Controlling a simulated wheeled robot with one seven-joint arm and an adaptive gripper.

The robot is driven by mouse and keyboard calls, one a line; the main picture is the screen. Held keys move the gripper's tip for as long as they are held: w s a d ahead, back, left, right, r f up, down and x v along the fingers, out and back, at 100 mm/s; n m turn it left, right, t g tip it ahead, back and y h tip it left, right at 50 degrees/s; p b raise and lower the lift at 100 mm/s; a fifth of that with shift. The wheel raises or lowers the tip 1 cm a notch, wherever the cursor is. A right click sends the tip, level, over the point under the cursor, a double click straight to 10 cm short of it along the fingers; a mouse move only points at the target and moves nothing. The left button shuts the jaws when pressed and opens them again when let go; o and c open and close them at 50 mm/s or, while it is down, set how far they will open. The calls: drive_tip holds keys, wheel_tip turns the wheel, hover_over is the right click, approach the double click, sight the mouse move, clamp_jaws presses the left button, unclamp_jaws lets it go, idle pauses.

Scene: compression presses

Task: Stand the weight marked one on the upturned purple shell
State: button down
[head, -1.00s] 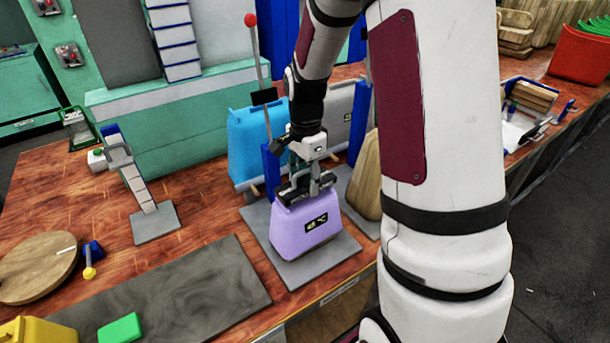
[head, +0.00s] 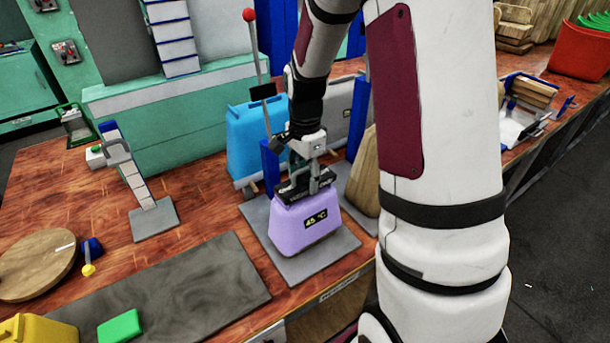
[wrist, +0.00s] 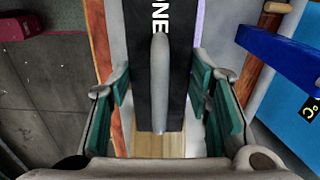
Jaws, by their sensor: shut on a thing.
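The purple shell (head: 303,228) stands on a grey plate at the bench's front edge, with a small dark label on its front. The dark weight marked one (head: 302,190) is at the top of the shell, under my gripper (head: 311,176). In the wrist view the weight (wrist: 144,50) shows white letters "ONE" and a grey upright handle.
A blue shell (head: 252,145) and a grey shell (head: 340,112) stand close behind. A wooden shell (head: 364,185) is close on the right, partly behind my arm. A blue press post (head: 270,168) with a red-knobbed lever (head: 249,15) stands beside the gripper. The dark mat (head: 170,290) is mostly clear.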

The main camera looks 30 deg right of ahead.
drive_tip(key=shift+f, duration=0.35)
idle(0.3)
drive_tip(key=c, duration=0.7)
unclamp_jaws()
drive_tip(key=shift+c, duration=0.2)
wheel_tip(320, 180, up, 12)
drive_tip(key=s+a+r+n+t, duration=0.2)
drive_tip(key=s+a+r+n, duration=0.3)
drive_tip(key=s+n, duration=0.4)
drive_tip(key=s+a+r+n+t, duration=0.3)
drive_tip(key=s+a+r+n, duration=0.2)
drive_tip(key=s, duration=0.5)
drive_tip(key=a+n, duration=0.2)
drive_tip(key=n, duration=0.1)
drive_tip(key=shift+a+r+n, duration=0.15)
drive_tip(key=shift+a+n, duration=0.1)
drive_tip(key=shift+n, duration=0.15)
